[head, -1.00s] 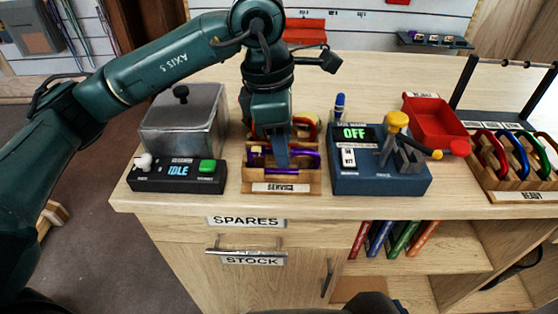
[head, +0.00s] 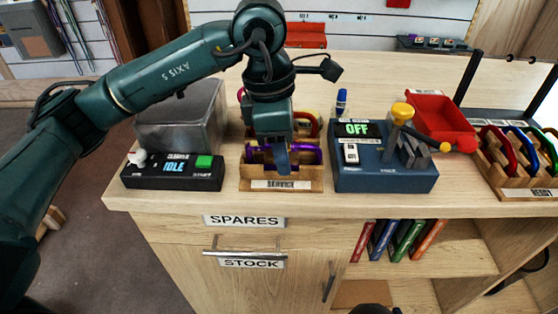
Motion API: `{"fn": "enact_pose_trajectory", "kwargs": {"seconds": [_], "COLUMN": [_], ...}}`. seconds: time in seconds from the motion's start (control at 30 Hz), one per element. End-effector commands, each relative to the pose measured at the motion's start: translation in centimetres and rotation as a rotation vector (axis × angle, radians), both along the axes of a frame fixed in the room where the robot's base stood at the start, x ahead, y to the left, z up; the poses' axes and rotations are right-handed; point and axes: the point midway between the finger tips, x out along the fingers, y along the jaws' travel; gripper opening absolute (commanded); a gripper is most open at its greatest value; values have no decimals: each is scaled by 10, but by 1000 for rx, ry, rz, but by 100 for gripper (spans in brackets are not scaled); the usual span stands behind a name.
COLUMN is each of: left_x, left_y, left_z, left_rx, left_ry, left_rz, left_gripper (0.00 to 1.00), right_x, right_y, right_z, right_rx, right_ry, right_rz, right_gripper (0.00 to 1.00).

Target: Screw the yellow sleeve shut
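A purple carabiner (head: 308,154) lies across the wooden service rack (head: 282,186) in the head view. My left gripper (head: 281,164) points straight down at the carabiner's middle, with one blue finger showing in front of it. The gripper and finger cover part of the carabiner, and I cannot see whether the fingers are open or closed on it. I cannot make out the yellow sleeve now. Red and yellow carabiners stand behind in the same rack, partly hidden by my arm. My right gripper is not in view.
Left of the rack are a grey metal box (head: 182,115) and an IDLE panel (head: 174,171). Right of it stand a blue gate gauge (head: 382,170) reading OFF, with a yellow knob, a red tray (head: 441,116) and a ready rack (head: 521,182) of carabiners.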

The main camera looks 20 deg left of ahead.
Motion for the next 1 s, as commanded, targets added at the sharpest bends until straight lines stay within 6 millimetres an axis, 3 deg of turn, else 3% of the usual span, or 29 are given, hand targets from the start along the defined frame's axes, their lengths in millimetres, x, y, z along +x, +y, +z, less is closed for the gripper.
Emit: {"fn": "enact_pose_trajectory", "kwargs": {"seconds": [1.0], "left_x": [-14], "left_y": [-4], "left_z": [1], "left_rx": [0], "left_ry": [0], "left_rz": [0], "left_gripper": [40], "right_x": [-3], "right_y": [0], "right_z": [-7], "right_rx": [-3], "right_ry": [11], "right_rz": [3], "right_gripper": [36]}}
